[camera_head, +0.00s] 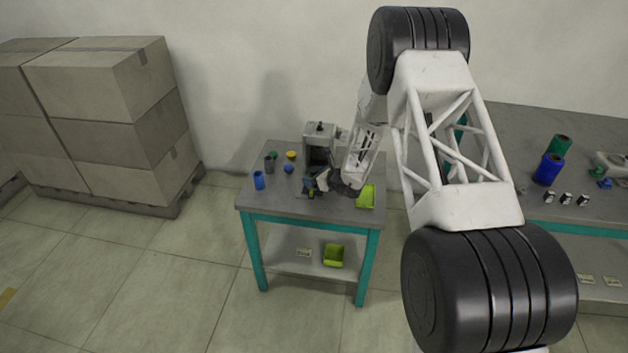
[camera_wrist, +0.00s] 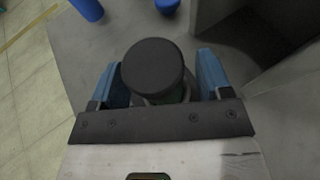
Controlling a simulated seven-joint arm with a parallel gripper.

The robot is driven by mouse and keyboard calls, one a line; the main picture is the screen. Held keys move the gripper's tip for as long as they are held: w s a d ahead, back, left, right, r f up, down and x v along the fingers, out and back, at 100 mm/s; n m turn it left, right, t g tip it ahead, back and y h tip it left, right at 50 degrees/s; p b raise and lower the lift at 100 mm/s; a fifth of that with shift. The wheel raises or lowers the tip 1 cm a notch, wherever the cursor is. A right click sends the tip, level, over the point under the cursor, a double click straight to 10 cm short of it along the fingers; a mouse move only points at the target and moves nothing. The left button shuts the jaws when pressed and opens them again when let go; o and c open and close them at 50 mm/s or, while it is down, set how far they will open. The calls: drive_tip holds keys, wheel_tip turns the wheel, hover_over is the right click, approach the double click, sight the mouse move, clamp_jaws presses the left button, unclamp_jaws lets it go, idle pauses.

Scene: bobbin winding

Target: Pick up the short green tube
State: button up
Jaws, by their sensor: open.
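My gripper (camera_wrist: 162,78) is open, with its two blue fingers pointing down. Between the fingers in the wrist view stands a short round piece with a dark flat top (camera_wrist: 152,66). A little green shows on its side below the top, so it looks like the short green tube. I cannot tell whether the fingers touch it. In the head view my gripper (camera_head: 317,184) is low over the small table, in front of the grey machine, and hides most of the piece. Another small green thing (camera_head: 273,154) is at the table's back left.
The grey machine (camera_head: 319,143) stands close behind my gripper. A blue tube (camera_head: 259,180), a grey tube (camera_head: 269,165), a yellow piece (camera_head: 291,155) and a blue piece (camera_head: 289,169) stand to the left. A yellow-green tray (camera_head: 366,196) lies at the right. The table's front left is clear.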

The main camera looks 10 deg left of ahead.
sight(314, 169)
drive_tip(key=c, duration=1)
drive_tip(key=shift+r, duration=0.2)
drive_tip(key=shift+s+r, duration=0.1)
drive_tip(key=shift+r, duration=1.55)
drive_tip(key=s+d, duration=0.3)
drive_tip(key=s, duration=0.4)
drive_tip(key=s+d+r, duration=0.1)
drive_tip(key=s+d, duration=0.2)
drive_tip(key=s, duration=0.4)
drive_tip(key=shift+s+r, duration=0.15)
drive_tip(key=shift+s, duration=0.2)
drive_tip(key=w+d+r, duration=0.1)
drive_tip(key=w+d, duration=1.3)
